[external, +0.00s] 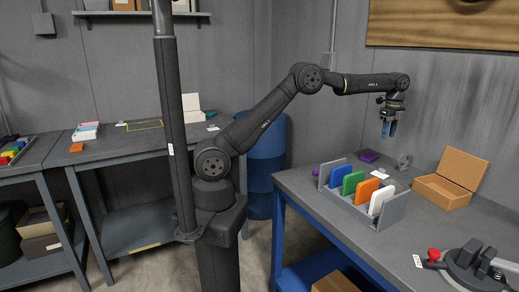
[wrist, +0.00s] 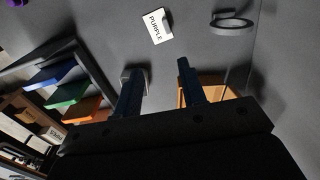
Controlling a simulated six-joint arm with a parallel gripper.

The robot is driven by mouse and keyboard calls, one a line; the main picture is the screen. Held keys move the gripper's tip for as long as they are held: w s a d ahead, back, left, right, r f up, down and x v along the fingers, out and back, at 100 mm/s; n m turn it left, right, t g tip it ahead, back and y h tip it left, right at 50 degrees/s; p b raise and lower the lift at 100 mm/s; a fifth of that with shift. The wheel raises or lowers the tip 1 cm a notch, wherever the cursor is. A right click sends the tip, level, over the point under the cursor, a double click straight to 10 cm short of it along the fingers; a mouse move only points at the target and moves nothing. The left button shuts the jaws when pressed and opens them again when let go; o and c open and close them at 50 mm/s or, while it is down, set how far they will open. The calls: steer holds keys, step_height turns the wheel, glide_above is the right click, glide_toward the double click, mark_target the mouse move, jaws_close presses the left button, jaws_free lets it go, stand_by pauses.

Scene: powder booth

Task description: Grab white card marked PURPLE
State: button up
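The white card marked PURPLE (wrist: 155,29) lies flat on the grey table, in the upper middle of the wrist view, with its black lettering readable. In the external view a small white card (external: 380,173) lies on the table behind the rack of coloured panels. My gripper (external: 389,130) hangs in the air above the table, pointing down. In the wrist view its two fingers (wrist: 159,78) are apart, with nothing seen held between them. The card lies beyond the fingertips in that view, apart from them.
A grey rack (external: 392,212) holds blue, green, orange and white panels upright. A ring (wrist: 231,22) stands near the card. An open cardboard box (external: 442,190) is at right, and a dark device with a red knob (external: 433,254) is in front.

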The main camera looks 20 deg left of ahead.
steer(key=n+g+h, duration=0.2)
steer(key=g+h, duration=0.2)
steer(key=h, duration=0.1)
glide_toward(382, 169)
steer(key=x, duration=0.3)
steer(key=shift+d+f, duration=0.1)
steer(key=shift+d, duration=0.3)
steer(key=x, duration=0.5)
steer(key=shift+w+a+f, duration=0.1)
steer(key=shift+a+f, duration=0.1)
steer(key=shift+f, duration=0.05)
jaws_close()
